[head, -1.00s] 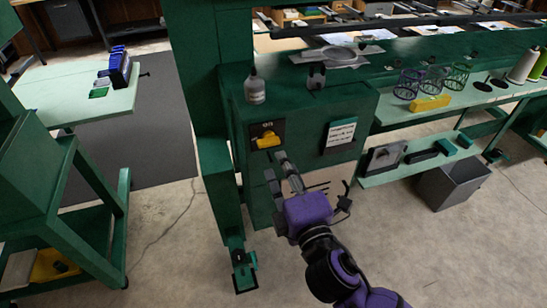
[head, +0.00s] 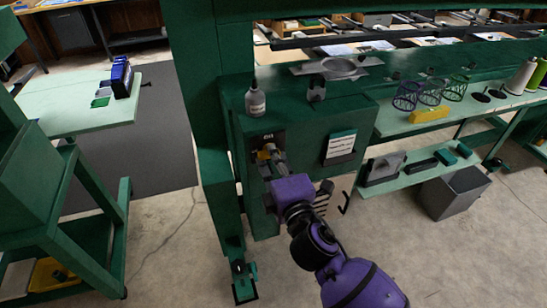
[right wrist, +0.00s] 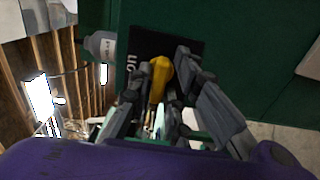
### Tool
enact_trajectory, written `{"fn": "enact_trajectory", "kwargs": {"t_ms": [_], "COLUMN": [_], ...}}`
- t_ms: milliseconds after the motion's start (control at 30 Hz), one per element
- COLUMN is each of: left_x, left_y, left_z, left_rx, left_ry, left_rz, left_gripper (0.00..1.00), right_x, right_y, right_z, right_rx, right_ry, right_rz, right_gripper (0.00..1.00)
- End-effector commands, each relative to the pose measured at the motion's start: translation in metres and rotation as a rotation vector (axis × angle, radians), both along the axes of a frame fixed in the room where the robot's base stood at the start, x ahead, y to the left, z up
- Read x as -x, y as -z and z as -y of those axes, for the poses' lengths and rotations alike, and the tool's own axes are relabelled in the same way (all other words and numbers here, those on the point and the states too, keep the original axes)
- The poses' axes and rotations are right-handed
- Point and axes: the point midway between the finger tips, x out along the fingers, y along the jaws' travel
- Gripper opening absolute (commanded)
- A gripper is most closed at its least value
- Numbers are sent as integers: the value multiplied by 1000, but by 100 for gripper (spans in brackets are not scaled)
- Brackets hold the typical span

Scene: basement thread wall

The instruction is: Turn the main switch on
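The main switch is a yellow knob (head: 263,155) on a dark plate marked "on", on the front of the green cabinet (head: 300,130). In the head view my right gripper (head: 272,156) is up at the switch and partly covers it. In the right wrist view the knob (right wrist: 160,76) sits between the two grey fingers of my right gripper (right wrist: 165,68), one on each side. The fingers are apart, with narrow gaps beside the knob; firm contact does not show. My left gripper is not in view.
A bottle (head: 255,99) stands on the cabinet top above the switch. A white notice (head: 341,146) is on the cabinet front to the right. A green post (head: 205,120) rises on the left. Shelves with spools and a grey bin (head: 455,192) are farther right.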

Motion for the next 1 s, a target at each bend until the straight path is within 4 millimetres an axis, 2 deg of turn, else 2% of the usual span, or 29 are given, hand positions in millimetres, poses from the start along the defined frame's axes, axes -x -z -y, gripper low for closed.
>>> {"fn": "enact_trajectory", "kwargs": {"t_ms": [33,100,567,1000], "left_x": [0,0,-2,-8], "left_y": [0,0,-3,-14], "left_z": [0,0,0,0], "left_rx": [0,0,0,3], "left_ry": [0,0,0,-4], "left_rz": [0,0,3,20], "left_gripper": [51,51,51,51], "right_x": [0,0,0,0], "right_y": [0,0,0,-2], "right_z": [0,0,0,0], "right_rx": [0,0,-62,-397], "right_ry": [0,0,0,2], "right_rz": [0,0,-20,-128], "right_gripper": [7,0,0,0]}}
